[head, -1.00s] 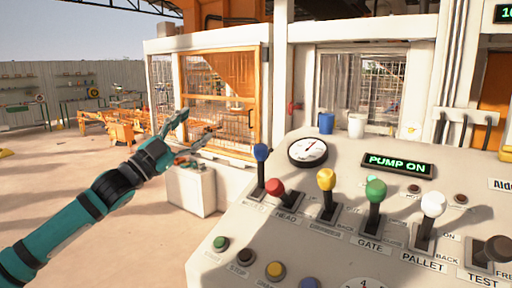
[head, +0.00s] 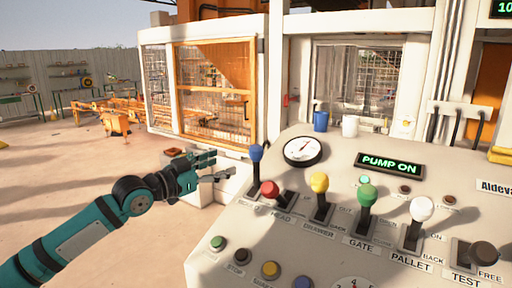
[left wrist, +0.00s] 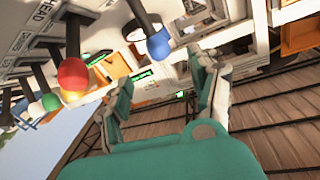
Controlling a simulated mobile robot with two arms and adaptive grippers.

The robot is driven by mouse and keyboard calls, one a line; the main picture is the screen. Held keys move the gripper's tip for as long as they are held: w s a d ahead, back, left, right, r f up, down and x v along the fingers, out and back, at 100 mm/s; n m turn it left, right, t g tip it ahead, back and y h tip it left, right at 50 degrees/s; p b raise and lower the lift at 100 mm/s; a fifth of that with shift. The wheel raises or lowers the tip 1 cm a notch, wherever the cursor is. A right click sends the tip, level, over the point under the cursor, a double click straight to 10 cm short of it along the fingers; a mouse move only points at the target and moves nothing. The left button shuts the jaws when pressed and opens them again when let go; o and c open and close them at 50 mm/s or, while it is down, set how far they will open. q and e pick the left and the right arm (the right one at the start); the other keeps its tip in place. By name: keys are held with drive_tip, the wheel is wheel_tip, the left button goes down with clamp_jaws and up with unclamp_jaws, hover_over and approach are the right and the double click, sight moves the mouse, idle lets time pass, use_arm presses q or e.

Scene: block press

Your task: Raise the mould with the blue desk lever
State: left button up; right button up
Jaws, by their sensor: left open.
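The blue desk lever (head: 256,153) stands nearly upright at the left end of the lever row on the desk, by a label that I read only in part. My left gripper (head: 224,164) is open and empty, just left of the blue knob and apart from it. In the left wrist view the blue knob (left wrist: 158,46) shows beyond the fingers, between them in the picture. I cannot make out the mould; the press behind its mesh shows only in part. My right gripper is not in view.
The red lever (head: 269,189) is close right of the blue one and leans low. Yellow (head: 319,183), green (head: 366,195) and white (head: 421,209) levers follow. A lit display (head: 389,165) reads PUMP ON. Open floor lies left.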

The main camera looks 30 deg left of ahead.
sight(251, 154)
use_arm(q)
drive_tip(key=p+x, duration=0.6)
drive_tip(key=x, duration=0.6)
drive_tip(key=shift+w+d+r, duration=0.1)
drive_tip(key=shift+w+d, duration=0.05)
drive_tip(key=shift+d, duration=0.1)
drive_tip(key=shift+w+d, duration=0.1)
drive_tip(key=shift+w, duration=0.35)
clamp_jaws()
